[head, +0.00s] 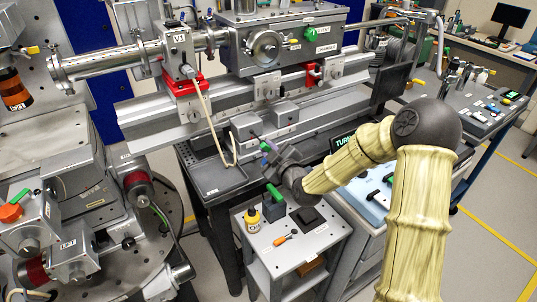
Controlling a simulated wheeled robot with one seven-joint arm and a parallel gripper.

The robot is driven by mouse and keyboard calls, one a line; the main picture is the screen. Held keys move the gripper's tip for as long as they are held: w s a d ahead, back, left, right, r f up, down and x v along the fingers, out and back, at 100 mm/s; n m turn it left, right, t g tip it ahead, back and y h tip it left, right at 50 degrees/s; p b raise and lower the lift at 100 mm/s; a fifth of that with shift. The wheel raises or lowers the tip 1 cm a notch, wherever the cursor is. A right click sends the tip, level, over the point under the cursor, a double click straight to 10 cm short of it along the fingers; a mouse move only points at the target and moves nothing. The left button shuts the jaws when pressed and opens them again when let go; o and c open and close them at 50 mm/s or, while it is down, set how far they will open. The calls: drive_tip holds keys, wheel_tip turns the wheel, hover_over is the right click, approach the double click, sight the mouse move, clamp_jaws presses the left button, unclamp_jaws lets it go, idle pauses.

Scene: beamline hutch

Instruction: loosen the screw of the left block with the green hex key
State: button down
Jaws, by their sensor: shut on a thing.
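Two small grey blocks sit side by side in front of the long rail in the head view. The left block (245,126) is just up and left of my gripper; the right block (285,113) is beyond it. My gripper (267,154) is shut on a slim tool with small purple and green patches (265,146), close to the left block. I cannot tell if the tool touches the block, and the screw is too small to make out. A bright green handle (275,192) shows just below my gripper, at a dark holder (273,210) on the small trolley.
The grey trolley top (293,250) also carries a yellow bottle (252,220), an orange-handled tool (286,238) and a black pad. A beige cord (210,122) hangs left of the blocks. The heavy rail (235,100) and red-based valve stand behind.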

drive_tip(key=shift+n, duration=0.5)
drive_tip(key=shift+f+b, duration=0.1)
drive_tip(key=shift+b, duration=0.5)
drive_tip(key=shift+n+b, duration=0.3)
drive_tip(key=shift+b, duration=0.1)
drive_tip(key=n+b, duration=0.2)
drive_tip(key=b, duration=0.1)
drive_tip(key=shift+t, duration=0.3)
drive_tip(key=shift+n+b, duration=0.45)
drive_tip(key=shift+n, duration=0.05)
drive_tip(key=shift+b, duration=0.35)
